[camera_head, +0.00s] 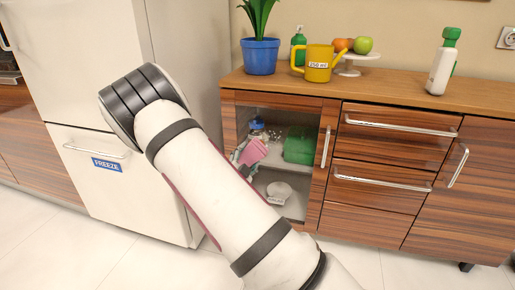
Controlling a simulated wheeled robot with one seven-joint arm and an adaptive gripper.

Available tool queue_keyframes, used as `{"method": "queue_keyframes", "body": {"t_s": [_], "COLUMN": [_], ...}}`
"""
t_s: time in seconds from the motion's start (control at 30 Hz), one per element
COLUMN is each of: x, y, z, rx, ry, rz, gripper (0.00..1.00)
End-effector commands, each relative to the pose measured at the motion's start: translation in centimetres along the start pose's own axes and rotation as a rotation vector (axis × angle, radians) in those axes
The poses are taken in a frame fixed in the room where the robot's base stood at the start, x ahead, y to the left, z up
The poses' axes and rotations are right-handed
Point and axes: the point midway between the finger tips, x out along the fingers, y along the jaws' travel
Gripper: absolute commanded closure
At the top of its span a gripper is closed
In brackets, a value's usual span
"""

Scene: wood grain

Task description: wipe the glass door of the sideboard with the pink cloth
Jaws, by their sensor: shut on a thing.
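The sideboard (390,93) stands against the wall, with its glass door (309,138) at its left end. The door looks closed, with a wooden frame and an upright metal handle (327,146) on its right side. Pale specks show on the upper part of the glass. My gripper (247,150) is at the left part of the door, partly hidden behind my arm. It is shut on the pink cloth (253,153), which hangs bunched in front of the glass. Whether the cloth touches the glass I cannot tell.
Behind the glass are a green box (299,145) and a white bowl (278,192). On top stand a blue plant pot (260,56), a yellow watering can (318,64), a fruit stand (350,68) and a white bottle (440,70). A white fridge (110,180) stands left.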

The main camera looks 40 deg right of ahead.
Motion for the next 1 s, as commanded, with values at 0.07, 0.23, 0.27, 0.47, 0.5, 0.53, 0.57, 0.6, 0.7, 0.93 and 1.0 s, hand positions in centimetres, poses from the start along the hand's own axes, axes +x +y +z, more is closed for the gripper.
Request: {"method": "queue_keyframes", "body": {"t_s": [0.07,0.23,0.27,0.47,0.5,0.53,0.57,0.6,0.7,0.93,1.0], "x": [0.4,1.8,2.1,4.3,4.7,5.0,5.2,5.6,6.2,7.0,7.0], "y": [0.0,0.1,0.1,0.0,0.1,0.1,0.1,0.1,0.0,0.1,0.1], "z": [0.0,0.0,0.0,0.0,0.0,0.0,0.0,0.1,0.1,0.1,0.1], "rx": [0.0,0.0,-0.001,0.0,0.0,0.0,0.001,0.001,0.001,-0.001,-0.001], "ry": [0.001,0.003,0.003,0.002,0.002,0.002,0.002,0.002,0.001,0.001,0.0], "rz": [0.0,0.0,0.0,-0.001,0.0,0.0,0.0,0.001,0.0,0.0,0.0], "gripper": [0.69,0.69,0.69,0.69,0.69,0.69,0.69,0.69,0.69,0.69,0.69]}}
